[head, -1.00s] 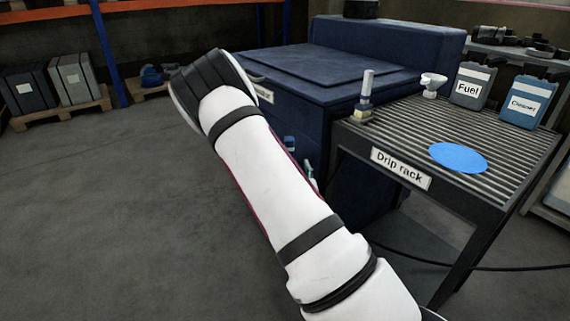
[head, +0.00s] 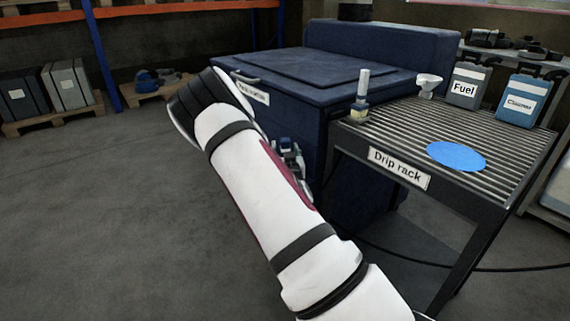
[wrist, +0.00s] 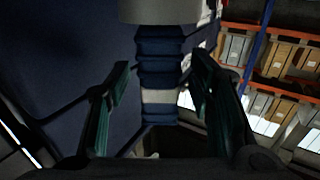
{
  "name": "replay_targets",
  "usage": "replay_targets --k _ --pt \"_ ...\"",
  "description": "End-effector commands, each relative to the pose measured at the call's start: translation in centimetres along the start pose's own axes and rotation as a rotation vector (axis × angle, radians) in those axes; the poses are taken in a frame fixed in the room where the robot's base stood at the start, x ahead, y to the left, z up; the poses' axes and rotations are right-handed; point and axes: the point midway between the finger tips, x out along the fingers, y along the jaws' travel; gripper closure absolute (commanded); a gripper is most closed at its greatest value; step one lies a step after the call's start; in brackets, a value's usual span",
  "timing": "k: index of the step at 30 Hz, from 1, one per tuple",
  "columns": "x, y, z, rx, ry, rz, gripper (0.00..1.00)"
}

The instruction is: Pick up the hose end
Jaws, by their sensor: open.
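In the wrist view, a dark blue ribbed hose end (wrist: 160,76) with a pale band hangs upright below a light grey collar (wrist: 158,10). My gripper (wrist: 160,66) is open, with one dark green finger on each side of the hose end. Gaps show between the fingers and the hose, and nothing is gripped. In the head view, my arm hides most of this area. Small blue and grey parts show just right of my arm, by the blue parts washer; I cannot tell whether they are the hose or my gripper.
The blue parts washer (head: 290,72) stands behind my arm. The floor at left is clear.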

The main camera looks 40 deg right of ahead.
Motion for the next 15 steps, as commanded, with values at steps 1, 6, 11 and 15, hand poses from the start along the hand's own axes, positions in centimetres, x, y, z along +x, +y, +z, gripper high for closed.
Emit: replay_targets --k 1,6,11,15 --pt "0.13 0.00 0.01 0.000 0.000 0.000 0.52" --pt "0.13 0.02 -0.02 0.000 0.000 0.001 0.52" --pt "0.11 0.02 -0.03 0.000 0.000 0.001 0.83" --pt "0.10 0.02 -0.03 0.000 0.000 0.001 1.00"
